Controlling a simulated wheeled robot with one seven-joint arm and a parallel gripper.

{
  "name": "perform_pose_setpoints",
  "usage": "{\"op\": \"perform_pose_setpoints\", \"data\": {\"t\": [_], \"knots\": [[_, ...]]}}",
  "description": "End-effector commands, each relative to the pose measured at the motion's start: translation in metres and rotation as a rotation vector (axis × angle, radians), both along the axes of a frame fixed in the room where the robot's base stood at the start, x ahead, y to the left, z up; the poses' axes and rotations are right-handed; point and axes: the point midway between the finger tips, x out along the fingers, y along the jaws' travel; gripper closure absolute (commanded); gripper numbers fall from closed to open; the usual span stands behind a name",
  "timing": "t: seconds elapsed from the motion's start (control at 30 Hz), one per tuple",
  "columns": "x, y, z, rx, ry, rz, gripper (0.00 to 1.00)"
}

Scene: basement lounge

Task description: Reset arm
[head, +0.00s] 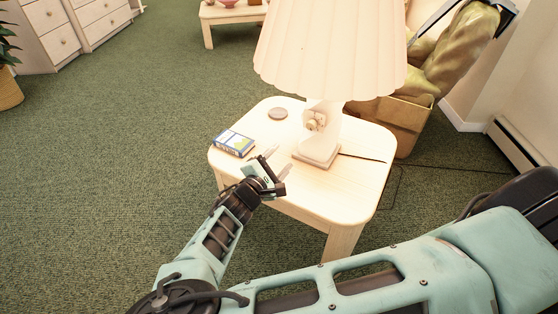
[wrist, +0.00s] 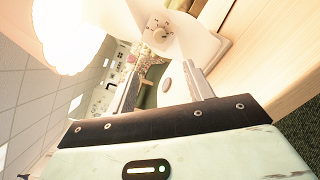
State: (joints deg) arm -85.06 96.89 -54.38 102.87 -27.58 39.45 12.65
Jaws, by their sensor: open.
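My gripper (head: 272,163) is open and empty, at the near edge of the pale wooden side table (head: 352,190). In the wrist view its two fingers (wrist: 163,92) stand apart with nothing held between them. The lamp (head: 319,138), with a pleated cream shade, stands upright on the table to the right of and beyond my gripper. A round brown disc (head: 278,113) lies farther back on the table.
A cardboard box (head: 392,128) with a greenish cushion stands behind the table at the right. A low table (head: 232,13) stands at the back. White drawers (head: 52,30) and a basket planter (head: 9,92) are at the far left. The green carpet (head: 130,130) at the left is clear.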

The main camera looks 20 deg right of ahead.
Motion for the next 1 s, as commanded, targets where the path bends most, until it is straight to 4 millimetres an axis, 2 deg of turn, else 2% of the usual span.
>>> {"op": "perform_pose_setpoints", "data": {"t": [0.27, 0.43, 0.57, 0.67, 0.87, 1.0], "knots": [[0.0, 0.0, 0.0, 0.001, 0.001, -0.001, 0.48], [-0.015, -0.016, -0.001, 0.08, 0.045, -0.092, 0.48], [-0.048, -0.034, -0.006, 0.231, 0.13, -0.251, 0.48], [-0.079, -0.037, -0.006, 0.367, 0.205, -0.377, 0.48], [-0.136, -0.017, 0.014, 0.634, 0.344, -0.573, 0.48], [-0.168, 0.008, 0.047, 0.818, 0.427, -0.662, 0.48]]}}
